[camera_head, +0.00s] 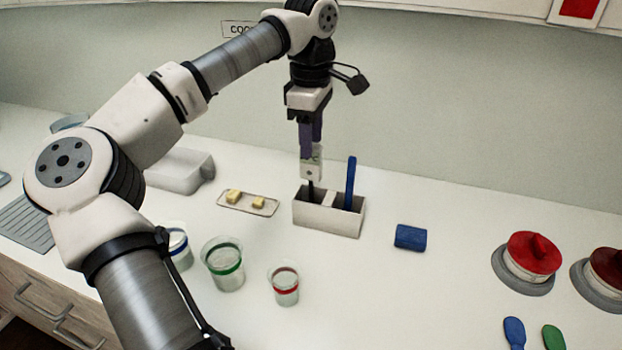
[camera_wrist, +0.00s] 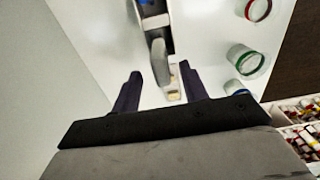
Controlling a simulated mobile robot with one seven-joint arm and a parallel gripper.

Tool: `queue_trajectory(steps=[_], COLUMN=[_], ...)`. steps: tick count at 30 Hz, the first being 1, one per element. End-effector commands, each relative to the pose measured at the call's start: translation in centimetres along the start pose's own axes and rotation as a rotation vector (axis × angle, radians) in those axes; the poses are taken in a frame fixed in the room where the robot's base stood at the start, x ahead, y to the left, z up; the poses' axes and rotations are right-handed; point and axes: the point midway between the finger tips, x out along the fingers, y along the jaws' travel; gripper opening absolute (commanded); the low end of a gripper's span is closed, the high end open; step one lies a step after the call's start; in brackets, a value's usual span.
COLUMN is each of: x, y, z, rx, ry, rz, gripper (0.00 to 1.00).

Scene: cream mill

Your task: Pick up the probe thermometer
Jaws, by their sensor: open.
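The probe thermometer (camera_head: 311,168) has a white head with a small greenish display and a dark lower part. It stands upright in the left compartment of a pale two-compartment holder (camera_head: 328,217). My gripper (camera_head: 310,153) points down right above it, with its fingertips at the top of the white head. In the wrist view the pale thermometer head (camera_wrist: 158,55) lies between and just beyond the two open fingers (camera_wrist: 160,71). A gap shows on both sides there. The thermometer's lower end is hidden in the holder.
A blue-handled tool (camera_head: 350,182) stands in the holder's right compartment. A small tray (camera_head: 262,210) with yellow pieces lies to the left. Cups with green (camera_head: 224,265) and red (camera_head: 285,287) bands stand in front. A blue block (camera_head: 410,237) lies right, with clear counter around it.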

Motion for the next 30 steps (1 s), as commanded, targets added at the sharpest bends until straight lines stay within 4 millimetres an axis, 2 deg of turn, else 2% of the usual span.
queue_trajectory(steps=[9,18,27,28,30], x=[4.2,4.8,4.8,4.8,4.7], y=[-0.2,-0.2,-0.2,-0.2,-0.2], z=[0.0,0.0,0.0,0.0,0.0], rx=[0.001,0.0,0.0,0.0,0.0], ry=[-0.001,-0.001,-0.001,-0.001,-0.001], rz=[-0.002,0.0,0.0,0.0,0.0], gripper=[0.44,0.42,0.03,0.0,0.0])
